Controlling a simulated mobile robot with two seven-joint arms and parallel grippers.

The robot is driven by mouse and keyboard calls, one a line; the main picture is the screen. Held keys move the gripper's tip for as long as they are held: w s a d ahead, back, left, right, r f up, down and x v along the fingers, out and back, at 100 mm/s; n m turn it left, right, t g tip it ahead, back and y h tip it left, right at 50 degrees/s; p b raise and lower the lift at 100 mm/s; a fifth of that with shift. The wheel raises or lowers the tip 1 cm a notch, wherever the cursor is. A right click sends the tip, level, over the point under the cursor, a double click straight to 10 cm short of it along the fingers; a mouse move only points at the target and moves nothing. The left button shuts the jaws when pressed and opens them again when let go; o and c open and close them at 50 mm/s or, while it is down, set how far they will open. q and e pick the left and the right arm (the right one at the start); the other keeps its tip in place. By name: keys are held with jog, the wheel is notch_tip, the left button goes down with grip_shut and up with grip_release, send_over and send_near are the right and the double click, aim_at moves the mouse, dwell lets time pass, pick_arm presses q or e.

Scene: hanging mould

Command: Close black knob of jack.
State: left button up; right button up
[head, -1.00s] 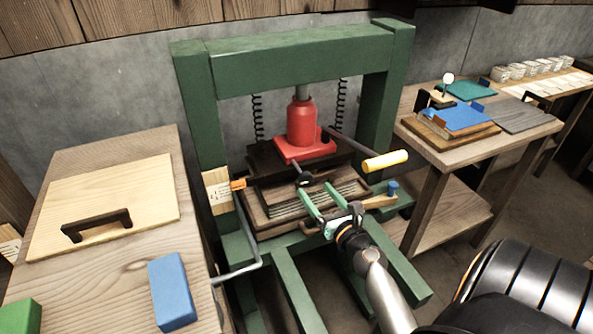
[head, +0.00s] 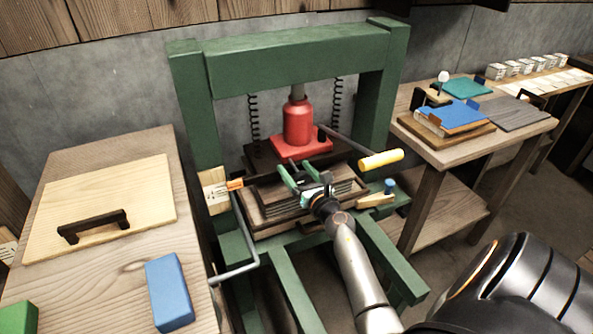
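The red jack (head: 299,122) stands upright on its red base under the green press frame. Its small black knob (head: 296,167) shows at the front of the base, between the fingertips of my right gripper (head: 297,171). The gripper's two green fingers are apart, one on each side of the knob. I cannot tell whether either finger touches it. My gripper's body hides part of the layered stack below. My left gripper is not in view.
The jack's lever with a yellow handle (head: 381,160) sticks out to the right, above my gripper. The green press frame (head: 300,62) surrounds the jack. A wooden bench (head: 100,270) is at left, and another table (head: 448,155) at right. A blue-topped wooden-handled tool (head: 376,200) lies nearby.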

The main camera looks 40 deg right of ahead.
grip_shut()
dwell(0.4)
jog(key=shift+m, duration=0.3)
jog(key=m, duration=0.3)
jog(key=shift+m, duration=0.3)
jog(key=m, duration=0.4)
jog(key=shift+d+m, duration=0.1)
jog(key=shift+m, duration=0.2)
jog(key=m, duration=0.4)
jog(key=shift+m+h+p, duration=0.3)
jog(key=shift+m, duration=0.1)
jog(key=shift+s+m+h, duration=0.1)
jog(key=shift+m+h, duration=0.2)
jog(key=shift+m, duration=2.1)
jog(key=shift+f, duration=0.1)
